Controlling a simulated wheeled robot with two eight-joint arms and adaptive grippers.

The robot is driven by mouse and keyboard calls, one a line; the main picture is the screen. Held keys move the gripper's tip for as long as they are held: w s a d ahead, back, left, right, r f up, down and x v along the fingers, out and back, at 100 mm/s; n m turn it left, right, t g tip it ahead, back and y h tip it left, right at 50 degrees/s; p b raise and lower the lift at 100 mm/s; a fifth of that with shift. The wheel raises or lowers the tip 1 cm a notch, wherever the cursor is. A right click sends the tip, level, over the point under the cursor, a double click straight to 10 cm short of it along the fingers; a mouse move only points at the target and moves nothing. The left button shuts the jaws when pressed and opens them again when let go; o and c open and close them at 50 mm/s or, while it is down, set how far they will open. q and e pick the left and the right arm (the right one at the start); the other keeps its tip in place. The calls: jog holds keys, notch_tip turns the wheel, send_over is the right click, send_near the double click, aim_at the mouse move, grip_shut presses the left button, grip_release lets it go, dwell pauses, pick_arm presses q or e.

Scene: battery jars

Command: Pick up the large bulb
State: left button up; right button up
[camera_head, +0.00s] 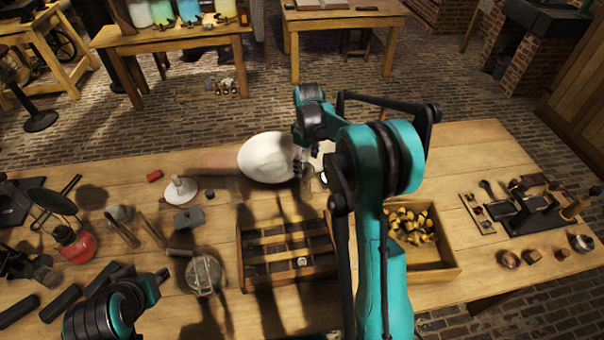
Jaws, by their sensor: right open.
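The large bulb (267,157) is a big white, egg-shaped glass form near the far edge of the wooden table. Its right end is beside my right gripper (303,165). My right gripper is open, reaching down at the bulb's right end. The fingers are small and dark here, and I cannot tell whether they touch the glass. Part of my left arm shows at the bottom left, but its gripper fingers do not show.
A divided wooden tray (243,262) and a box of brass parts (452,268) stand nearer. A red lantern (77,246), a white cone-shaped piece (181,190) and metal tools crowd the left. A dark apparatus (537,212) stands right. Bare tabletop (450,160) lies right of the bulb.

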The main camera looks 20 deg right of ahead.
aim_at(306, 172)
jog(key=f+b, duration=0.1)
jog(key=f, duration=0.2)
jog(key=f+b, duration=0.1)
jog(key=f, duration=0.1)
jog(key=shift+w+f, duration=0.2)
jog(key=shift+f, duration=0.2)
jog(key=shift+r, duration=0.1)
jog(key=shift+c, duration=0.3)
jog(key=c, duration=1.1)
